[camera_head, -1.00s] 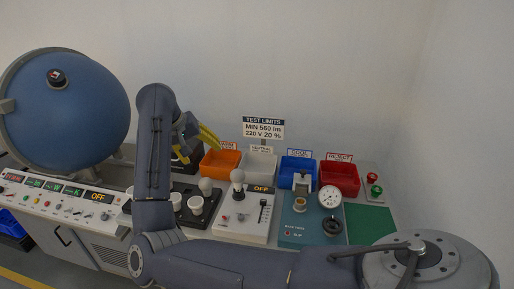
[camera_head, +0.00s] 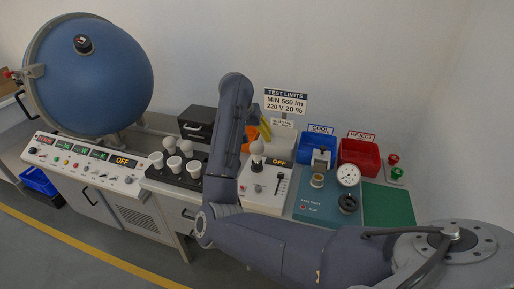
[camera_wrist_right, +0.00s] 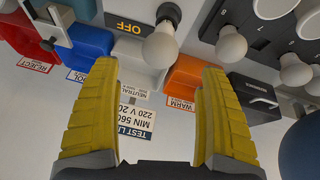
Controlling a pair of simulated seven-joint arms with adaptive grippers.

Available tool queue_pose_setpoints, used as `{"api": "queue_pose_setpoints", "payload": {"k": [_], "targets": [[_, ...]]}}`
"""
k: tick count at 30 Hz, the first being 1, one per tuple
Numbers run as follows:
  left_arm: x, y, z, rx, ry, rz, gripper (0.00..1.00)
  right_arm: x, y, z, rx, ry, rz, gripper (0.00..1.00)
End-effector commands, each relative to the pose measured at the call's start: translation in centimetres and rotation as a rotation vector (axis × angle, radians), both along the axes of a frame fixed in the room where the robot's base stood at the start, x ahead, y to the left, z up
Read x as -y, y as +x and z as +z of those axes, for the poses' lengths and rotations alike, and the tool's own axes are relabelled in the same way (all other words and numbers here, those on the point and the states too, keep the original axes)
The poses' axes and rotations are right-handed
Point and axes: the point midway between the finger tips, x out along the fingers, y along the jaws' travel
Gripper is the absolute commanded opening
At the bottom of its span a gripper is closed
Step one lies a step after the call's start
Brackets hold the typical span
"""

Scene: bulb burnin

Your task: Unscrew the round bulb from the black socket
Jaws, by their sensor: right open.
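The round white bulb (camera_head: 257,147) stands upright on the white panel with the OFF display (camera_head: 279,162). In the right wrist view the bulb (camera_wrist_right: 160,47) sits in the black socket (camera_wrist_right: 169,14). My right gripper (camera_head: 265,128) has yellow fingers and is close to the bulb, partly hidden by my arm in the head view. In the right wrist view the right gripper (camera_wrist_right: 158,70) is open and empty. The bulb appears centred between its fingertips, seemingly just beyond them; I cannot tell the exact gap. My left gripper is not in view.
Several other bulbs stand on a black rack (camera_head: 160,176) to the left. The orange bin (camera_wrist_right: 186,76), blue bin (camera_head: 315,148) and red bin (camera_head: 361,156) stand along the back. A teal tester (camera_head: 320,213) and the test limits sign (camera_head: 286,100) are near.

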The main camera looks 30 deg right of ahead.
Motion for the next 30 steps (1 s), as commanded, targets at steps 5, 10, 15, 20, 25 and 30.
{"api": "queue_pose_setpoints", "payload": {"k": [5,10,15,20,25,30], "targets": [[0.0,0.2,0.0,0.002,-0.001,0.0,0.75,1.1,0.5,-2.8,-0.005,-0.004,0.001,0.78],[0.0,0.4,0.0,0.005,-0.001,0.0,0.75,2.0,1.0,-5.0,-0.004,-0.003,0.0,0.78],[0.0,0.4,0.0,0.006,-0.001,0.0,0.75,2.6,1.4,-6.6,-0.002,-0.003,0.001,0.78],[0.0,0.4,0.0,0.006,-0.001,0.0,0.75,2.8,1.7,-7.5,0.0,0.0,0.001,0.78],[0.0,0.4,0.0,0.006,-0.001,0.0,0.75,3.0,1.8,-7.9,-0.001,-0.001,0.001,0.78],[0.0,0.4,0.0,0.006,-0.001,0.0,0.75,3.0,1.8,-7.9,0.0,0.0,0.001,0.78]]}}
